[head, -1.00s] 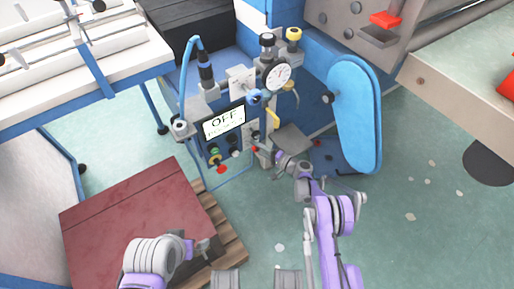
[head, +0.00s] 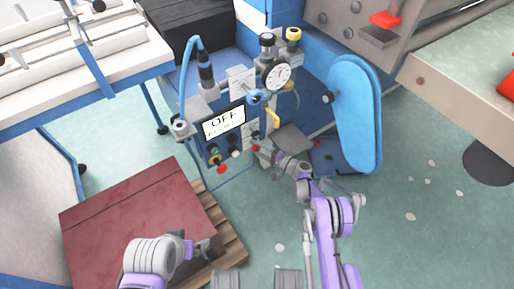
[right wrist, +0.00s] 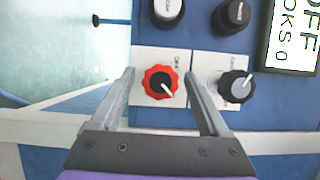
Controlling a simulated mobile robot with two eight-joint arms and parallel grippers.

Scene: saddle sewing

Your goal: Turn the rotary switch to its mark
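In the right wrist view a red knob with a black centre and white pointer (right wrist: 161,82) sits on a white plate. A black and grey knob with a pointer (right wrist: 237,87) is to its right on another white plate. My right gripper (right wrist: 158,74) is open, with one finger on each side of the red knob; contact cannot be told. In the head view my right gripper (head: 263,149) is at the lower right of the machine's panel. A screen on the panel (head: 224,122) reads OFF. My left gripper (head: 205,246) is low over the dark red box; its finger opening is unclear.
A dark red box (head: 130,215) lies on a wooden pallet (head: 228,225). A blue guard (head: 354,110) stands right of the machine. Green floor is open at lower right.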

